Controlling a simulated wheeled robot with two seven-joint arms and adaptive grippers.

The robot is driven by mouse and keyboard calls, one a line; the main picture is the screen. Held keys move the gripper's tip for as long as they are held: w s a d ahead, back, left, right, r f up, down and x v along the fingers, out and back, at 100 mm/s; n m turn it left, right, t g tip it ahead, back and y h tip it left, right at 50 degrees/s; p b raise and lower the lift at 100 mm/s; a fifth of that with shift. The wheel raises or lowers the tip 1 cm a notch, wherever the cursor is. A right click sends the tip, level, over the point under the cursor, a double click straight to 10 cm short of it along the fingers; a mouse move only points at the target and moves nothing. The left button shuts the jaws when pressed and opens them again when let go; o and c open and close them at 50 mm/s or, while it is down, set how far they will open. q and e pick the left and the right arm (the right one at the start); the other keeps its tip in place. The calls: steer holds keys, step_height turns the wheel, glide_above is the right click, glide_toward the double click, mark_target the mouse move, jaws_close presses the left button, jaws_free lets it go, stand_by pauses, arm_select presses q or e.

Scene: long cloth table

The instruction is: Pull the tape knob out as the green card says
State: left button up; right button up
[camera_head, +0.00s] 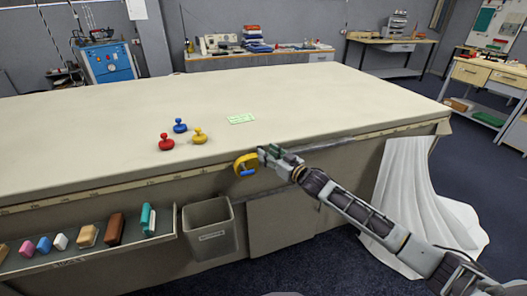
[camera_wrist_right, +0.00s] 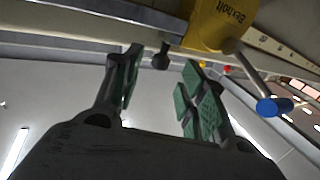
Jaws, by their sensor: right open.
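The green card (camera_head: 240,119) lies flat on the cloth table; its writing is too small to read. A small dark knob (camera_wrist_right: 161,57), which looks like the tape knob, sticks out from the table's front edge in the right wrist view. My right gripper (camera_head: 268,152) is at the front edge in the head view, just right of a yellow clamp (camera_head: 241,164). In the wrist view my right gripper (camera_wrist_right: 159,72) is open, its green-padded fingers on either side of the knob with gaps showing. In the head view the knob cannot be made out. My left gripper is not in view.
The yellow clamp body (camera_wrist_right: 208,24), with a blue-ended handle (camera_wrist_right: 274,106), is close beside the right fingers. Red (camera_head: 166,142), blue (camera_head: 180,126) and yellow (camera_head: 199,136) knobbed pieces stand on the table (camera_head: 320,95). A grey bin (camera_head: 209,228) and a tray (camera_head: 100,250) hang at the front.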

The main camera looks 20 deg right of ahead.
steer(key=shift+x, duration=1.55)
jaws_close()
